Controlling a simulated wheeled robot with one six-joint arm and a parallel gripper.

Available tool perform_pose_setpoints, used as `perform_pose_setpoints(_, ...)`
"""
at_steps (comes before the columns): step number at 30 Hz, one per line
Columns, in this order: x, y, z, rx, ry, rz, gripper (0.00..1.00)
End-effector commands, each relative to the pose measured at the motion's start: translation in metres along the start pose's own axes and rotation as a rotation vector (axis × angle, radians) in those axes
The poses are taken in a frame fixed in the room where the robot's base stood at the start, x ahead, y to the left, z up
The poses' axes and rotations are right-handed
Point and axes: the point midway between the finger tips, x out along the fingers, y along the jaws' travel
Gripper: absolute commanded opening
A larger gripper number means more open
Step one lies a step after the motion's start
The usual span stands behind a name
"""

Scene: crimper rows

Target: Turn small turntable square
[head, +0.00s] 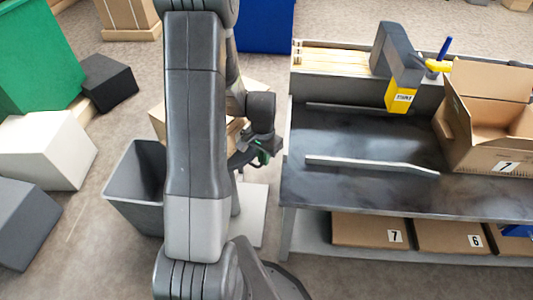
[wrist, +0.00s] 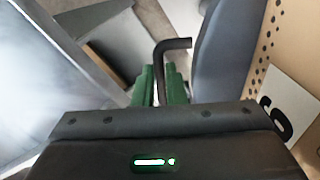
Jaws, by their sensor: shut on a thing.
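My gripper (head: 262,156) hangs beside my arm, left of the workbench, in the head view. In the wrist view its green fingertips (wrist: 172,90) are shut on a black bent rod (wrist: 175,44), which rises between them and turns right at its top. What the rod is fixed to is hidden. I cannot make out the small turntable for certain. A pale flat panel (head: 254,205) shows low beside my arm in the head view, and a tan box (head: 158,122) stands partly hidden behind the arm.
The workbench (head: 350,130) at right carries a metal strip (head: 370,166), a yellow-tipped grey stapler (head: 398,65) and an open carton (head: 490,115). A grey bin (head: 132,190) stands left of my arm. In the wrist view a perforated tan board (wrist: 285,50) with a numbered label is close at right.

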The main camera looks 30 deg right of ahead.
Motion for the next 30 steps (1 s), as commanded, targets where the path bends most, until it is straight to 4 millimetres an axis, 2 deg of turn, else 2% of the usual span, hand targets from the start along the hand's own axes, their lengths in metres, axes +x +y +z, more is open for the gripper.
perform_pose_setpoints(16, 0.000, -0.011, 0.045, 0.272, 0.002, -0.002, 0.00)
perform_pose_setpoints(30, -0.001, -0.033, 0.089, 0.504, 0.002, -0.003, 0.00)
